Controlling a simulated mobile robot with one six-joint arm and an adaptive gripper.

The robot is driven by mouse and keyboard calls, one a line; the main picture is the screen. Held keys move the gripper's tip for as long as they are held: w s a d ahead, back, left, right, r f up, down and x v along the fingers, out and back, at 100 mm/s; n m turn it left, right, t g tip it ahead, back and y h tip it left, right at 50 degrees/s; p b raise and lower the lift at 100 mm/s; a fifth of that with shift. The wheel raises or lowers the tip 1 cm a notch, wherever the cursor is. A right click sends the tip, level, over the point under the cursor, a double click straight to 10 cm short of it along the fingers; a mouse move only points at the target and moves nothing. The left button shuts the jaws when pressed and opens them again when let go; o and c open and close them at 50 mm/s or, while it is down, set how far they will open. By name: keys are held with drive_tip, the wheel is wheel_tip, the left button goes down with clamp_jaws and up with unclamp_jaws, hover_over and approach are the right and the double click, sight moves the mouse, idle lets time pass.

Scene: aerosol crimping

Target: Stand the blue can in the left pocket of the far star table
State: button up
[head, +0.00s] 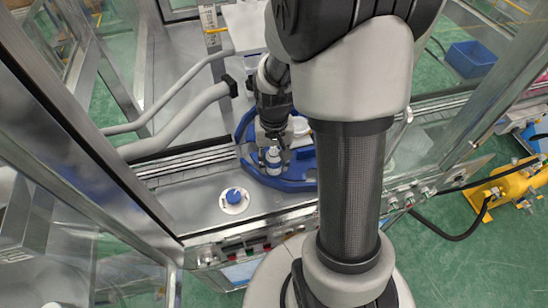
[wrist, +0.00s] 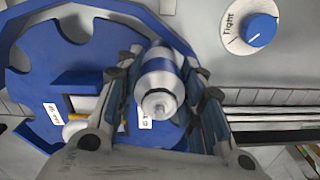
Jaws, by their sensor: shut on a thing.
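The can (wrist: 158,80), silver with a blue band, is between the fingers of my gripper (wrist: 168,72) in the wrist view. My gripper is shut on it. In the head view, the can (head: 273,157) is upright or nearly so in my gripper (head: 272,148), over or at the near left part of a blue star table (head: 298,184). The star table also shows in the wrist view (wrist: 40,88), with rounded pockets along its edge and small white labels. The can's lower end and its seating are hidden, so I cannot tell whether it touches the table.
A blue knob on a white disc (head: 234,198) is on the metal deck left of the star table; it is lettered in the wrist view (wrist: 258,28). Grey tubes (head: 180,125) run at left. Metal frame posts surround the deck. A blue bin (head: 470,58) is far right.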

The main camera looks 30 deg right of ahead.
drive_tip(key=shift+f+b, duration=0.4)
drive_tip(key=shift+f, duration=0.15)
drive_tip(key=o, duration=1.1)
drive_tip(key=shift+r, duration=0.1)
wheel_tip(320, 180, up, 12)
drive_tip(key=shift+f, duration=0.1)
idle(0.5)
drive_tip(key=s+a+r+n+t+b, duration=0.2)
drive_tip(key=s+a+r+n+t, duration=0.2)
drive_tip(key=s+a, duration=0.6)
drive_tip(key=s+r+n, duration=0.1)
drive_tip(key=s+r, duration=0.1)
drive_tip(key=s, duration=0.1)
drive_tip(key=shift+s+a+r+n+t+b, duration=0.15)
drive_tip(key=shift+a+r+n+t+b, duration=0.1)
drive_tip(key=shift+a+n+t+b, duration=0.1)
